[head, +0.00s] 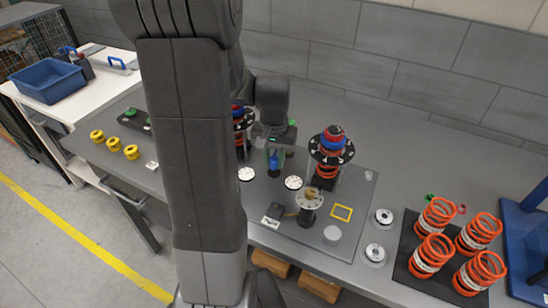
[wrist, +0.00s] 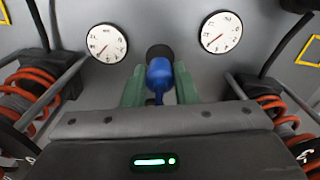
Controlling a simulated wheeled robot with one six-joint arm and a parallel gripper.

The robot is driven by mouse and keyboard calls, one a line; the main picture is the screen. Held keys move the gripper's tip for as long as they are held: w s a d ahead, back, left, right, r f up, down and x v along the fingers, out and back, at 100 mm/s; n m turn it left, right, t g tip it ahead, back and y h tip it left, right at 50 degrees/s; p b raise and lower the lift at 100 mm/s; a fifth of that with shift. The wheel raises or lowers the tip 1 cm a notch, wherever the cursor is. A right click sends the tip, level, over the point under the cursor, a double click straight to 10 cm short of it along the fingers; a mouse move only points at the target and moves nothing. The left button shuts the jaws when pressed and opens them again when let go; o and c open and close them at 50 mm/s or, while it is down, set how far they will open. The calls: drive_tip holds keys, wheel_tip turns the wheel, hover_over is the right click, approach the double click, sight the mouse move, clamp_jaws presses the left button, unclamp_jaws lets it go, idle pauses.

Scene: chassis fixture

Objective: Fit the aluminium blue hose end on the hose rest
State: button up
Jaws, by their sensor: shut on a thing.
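The blue hose end (head: 274,161) is between the green fingers of my gripper (head: 276,153), above the grey fixture plate, between two white dial gauges. In the wrist view the hose end (wrist: 160,76) is held between the two green fingertips (wrist: 159,90), with a thin blue part trailing back toward the palm. A dark round piece (wrist: 159,51), possibly the hose rest, shows just beyond the hose end's tip. I cannot tell whether the two touch or whether the hose end is seated. My arm hides part of the plate in the head view.
Dial gauges stand left (head: 246,174) and right (head: 293,183) of the fingers. A strut with orange spring and black top plate (head: 331,147) rises close on the right; another is behind my arm. Several orange springs (head: 437,215) sit on a dark mat at right. Yellow parts (head: 114,144) lie left.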

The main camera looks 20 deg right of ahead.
drive_tip(key=shift+f+b, duration=0.55)
drive_tip(key=shift+f, duration=0.25)
drive_tip(key=shift+f, duration=0.25)
idle(1.4)
drive_tip(key=o, duration=1.1)
wheel_tip(320, 180, up, 7)
drive_tip(key=p, duration=0.5)
drive_tip(key=shift+r+p, duration=0.1)
drive_tip(key=shift+p, duration=0.25)
drive_tip(key=shift+f, duration=0.2)
